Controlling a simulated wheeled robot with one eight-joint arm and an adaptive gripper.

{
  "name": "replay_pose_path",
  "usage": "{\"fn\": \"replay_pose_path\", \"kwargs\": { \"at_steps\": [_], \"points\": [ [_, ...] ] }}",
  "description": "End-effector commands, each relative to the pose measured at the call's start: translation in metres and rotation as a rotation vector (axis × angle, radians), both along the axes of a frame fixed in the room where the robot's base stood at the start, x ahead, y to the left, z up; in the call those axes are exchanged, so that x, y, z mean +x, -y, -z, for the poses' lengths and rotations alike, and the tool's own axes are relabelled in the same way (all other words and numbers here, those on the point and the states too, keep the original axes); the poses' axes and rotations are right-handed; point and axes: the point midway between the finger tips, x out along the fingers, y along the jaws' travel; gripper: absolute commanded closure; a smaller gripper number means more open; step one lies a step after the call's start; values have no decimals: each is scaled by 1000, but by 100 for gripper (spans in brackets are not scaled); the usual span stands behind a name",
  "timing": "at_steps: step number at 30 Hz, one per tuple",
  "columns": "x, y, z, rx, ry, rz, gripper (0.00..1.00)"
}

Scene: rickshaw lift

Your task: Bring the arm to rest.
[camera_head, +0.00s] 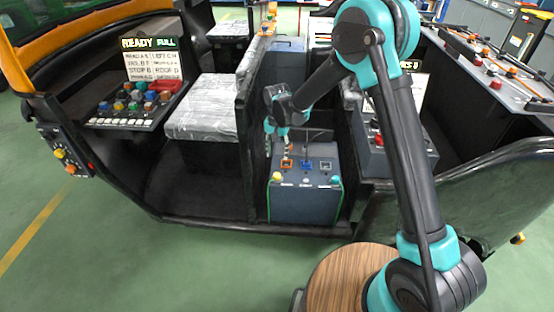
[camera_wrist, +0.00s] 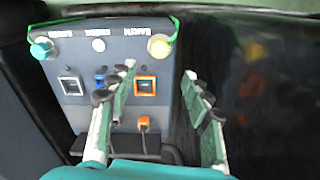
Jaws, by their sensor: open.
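My arm (camera_head: 400,130) reaches up from its wooden-topped base and bends down into the rickshaw. My gripper (camera_wrist: 158,80) is open, with one pale green finger on each side and nothing between them in the wrist view. In the head view the gripper is small and partly hidden, above the back of a dark control box (camera_head: 303,205). In the wrist view the box's panel (camera_wrist: 112,65) lies below the fingers, and the left finger overlaps part of it. Whether a finger touches the panel cannot be told.
The box bears a yellow button (camera_wrist: 159,47), a green button (camera_wrist: 41,49), an orange-framed switch (camera_wrist: 145,86) and a blue switch (camera_wrist: 100,80). A grey seat (camera_head: 203,108) and a button console (camera_head: 135,105) are left. Dark walls flank the box closely. Green floor (camera_head: 150,265) is clear in front.

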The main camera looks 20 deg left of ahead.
Motion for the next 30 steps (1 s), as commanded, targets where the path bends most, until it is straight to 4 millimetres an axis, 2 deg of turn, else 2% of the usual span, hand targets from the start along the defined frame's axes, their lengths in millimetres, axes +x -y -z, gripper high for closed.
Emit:
{"fn": "replay_pose_path", "kwargs": {
  "at_steps": [15,19,23,30],
  "points": [
    [0,0,-4,0,0,0,50],
    [3,11,-10,4,5,2,50],
    [10,50,-30,20,22,9,50],
    [10,160,-77,55,84,15,50]
  ]
}}
